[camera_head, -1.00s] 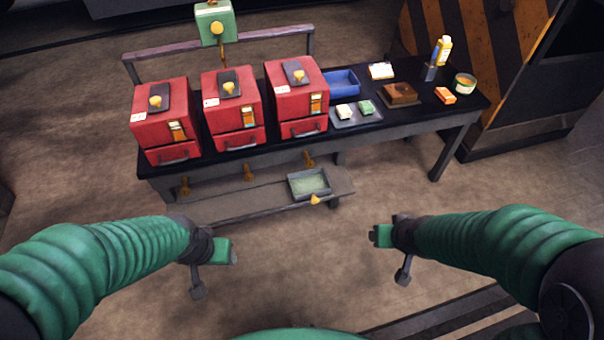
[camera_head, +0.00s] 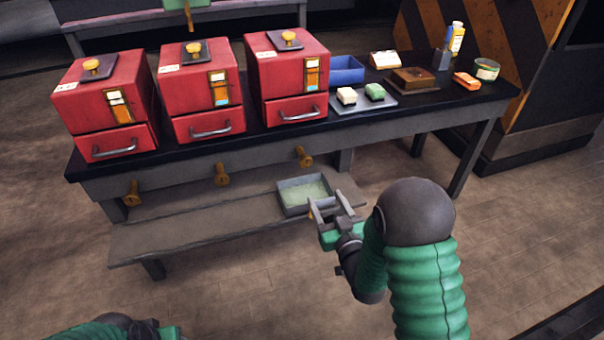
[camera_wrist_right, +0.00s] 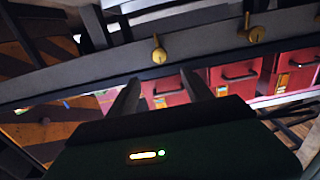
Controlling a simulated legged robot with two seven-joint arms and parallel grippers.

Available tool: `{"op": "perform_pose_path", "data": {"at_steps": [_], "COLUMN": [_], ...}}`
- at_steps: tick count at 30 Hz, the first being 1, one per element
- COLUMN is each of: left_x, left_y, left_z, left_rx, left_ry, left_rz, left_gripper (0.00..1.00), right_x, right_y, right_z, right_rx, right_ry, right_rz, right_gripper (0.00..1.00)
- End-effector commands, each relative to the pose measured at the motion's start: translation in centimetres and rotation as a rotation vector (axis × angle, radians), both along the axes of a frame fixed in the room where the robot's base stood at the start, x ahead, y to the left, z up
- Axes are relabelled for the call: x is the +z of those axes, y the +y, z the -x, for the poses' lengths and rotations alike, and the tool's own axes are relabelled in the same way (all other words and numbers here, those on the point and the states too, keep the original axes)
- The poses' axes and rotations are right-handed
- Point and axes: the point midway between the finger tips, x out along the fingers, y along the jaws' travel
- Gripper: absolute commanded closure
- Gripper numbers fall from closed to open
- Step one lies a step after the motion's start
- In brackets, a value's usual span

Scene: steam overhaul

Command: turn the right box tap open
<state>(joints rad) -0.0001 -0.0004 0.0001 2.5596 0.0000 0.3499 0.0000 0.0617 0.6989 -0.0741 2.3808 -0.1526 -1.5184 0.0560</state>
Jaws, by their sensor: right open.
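The right box tap (camera_head: 304,157) is a brass tap on the bench's front rail, below the right red box (camera_head: 288,75). In the right wrist view, which looks upside down, the nearest brass tap (camera_wrist_right: 159,52) is apparently the same one, beyond the fingers. My right gripper (camera_head: 328,199) is open and empty, below and slightly right of this tap and apart from it, by the shallow tray. Two more brass taps, the middle (camera_head: 222,174) and the left (camera_head: 132,193), sit along the rail. Of my left arm, only part shows at the bottom left; its gripper is out of view.
The grey tray (camera_head: 290,208) with pale green contents lies on the lower shelf (camera_head: 190,228), close to my right gripper. Two other red boxes, a blue bin (camera_head: 346,70) and small items stand on the black bench top (camera_head: 420,108). The floor in front is clear.

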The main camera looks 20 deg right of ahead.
Motion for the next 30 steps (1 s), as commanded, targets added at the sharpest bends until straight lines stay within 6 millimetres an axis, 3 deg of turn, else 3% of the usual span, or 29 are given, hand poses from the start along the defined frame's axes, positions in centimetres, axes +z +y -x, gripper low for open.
{"op": "perform_pose_path", "data": {"at_steps": [15, 21, 28, 30], "left_x": [-5.4, -6.0, -5.9, -5.9], "left_y": [0.0, 0.0, 0.0, 0.0], "left_z": [0.0, 0.0, 0.0, 0.0], "left_rx": [0.0, 0.0, 0.0, 0.0], "left_ry": [0.001, 0.001, 0.001, 0.001], "left_rz": [0.0, 0.0, 0.0, 0.0], "left_gripper": [0.45, 0.45, 0.45, 0.45], "right_x": [-0.4, -0.1, 0.0, 0.0], "right_y": [0.5, 0.6, 0.6, 0.6], "right_z": [-12.8, -14.8, -14.9, -14.9], "right_rx": [0.001, 0.0, 0.0, 0.0], "right_ry": [-0.002, 0.001, 0.002, 0.002], "right_rz": [-0.001, 0.0, -0.001, -0.001], "right_gripper": [0.41, 0.41, 0.41, 0.48]}}
